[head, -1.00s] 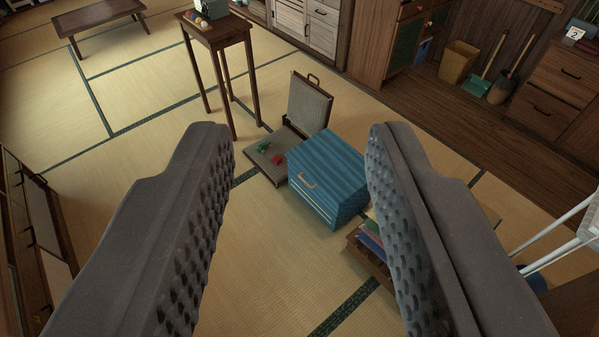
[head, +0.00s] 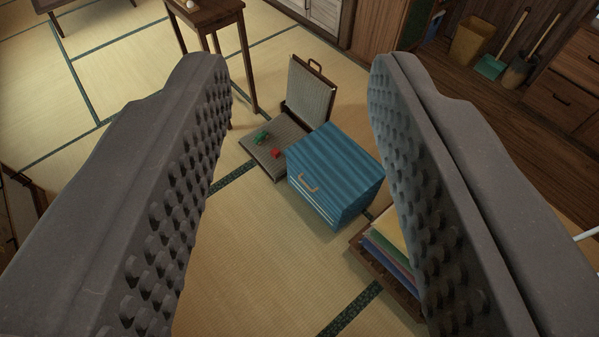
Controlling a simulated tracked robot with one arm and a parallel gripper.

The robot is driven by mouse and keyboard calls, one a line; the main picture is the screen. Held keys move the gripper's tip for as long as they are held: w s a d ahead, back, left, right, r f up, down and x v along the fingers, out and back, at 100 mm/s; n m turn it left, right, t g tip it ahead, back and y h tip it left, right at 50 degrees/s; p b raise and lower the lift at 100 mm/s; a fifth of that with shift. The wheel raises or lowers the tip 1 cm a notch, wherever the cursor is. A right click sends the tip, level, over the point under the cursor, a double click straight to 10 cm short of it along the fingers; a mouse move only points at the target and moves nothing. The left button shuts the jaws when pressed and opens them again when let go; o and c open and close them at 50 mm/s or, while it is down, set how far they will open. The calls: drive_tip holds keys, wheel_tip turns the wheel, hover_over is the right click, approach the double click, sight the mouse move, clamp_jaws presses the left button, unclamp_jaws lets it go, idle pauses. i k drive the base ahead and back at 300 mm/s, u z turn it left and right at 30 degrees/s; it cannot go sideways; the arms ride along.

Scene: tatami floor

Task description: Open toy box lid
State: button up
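The blue box (head: 330,167) with a striped top stands on the tatami floor ahead, between my fingers in the picture. Its top lid is shut. A tan handle (head: 308,184) sits on its front side, above a pale line running along the lower front. My gripper (head: 298,95) is wide open and empty, above and well short of the box. The right finger comes close to the box's right edge in the picture, but they are apart. The back sides of the box are hidden.
An open case (head: 309,95) with small red and green toys stands behind the box. A crate of colourful books (head: 384,253) is at the box's right. A tall wooden table (head: 208,17) stands at the back left. Bare tatami (head: 265,260) lies in front.

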sight(342, 170)
drive_tip(key=z, duration=0.1)
drive_tip(key=k, duration=1.05)
drive_tip(key=z, duration=0.35)
drive_tip(key=i, duration=1.8)
drive_tip(key=u, duration=0.75)
drive_tip(key=i, duration=0.45)
drive_tip(key=u, duration=0.35)
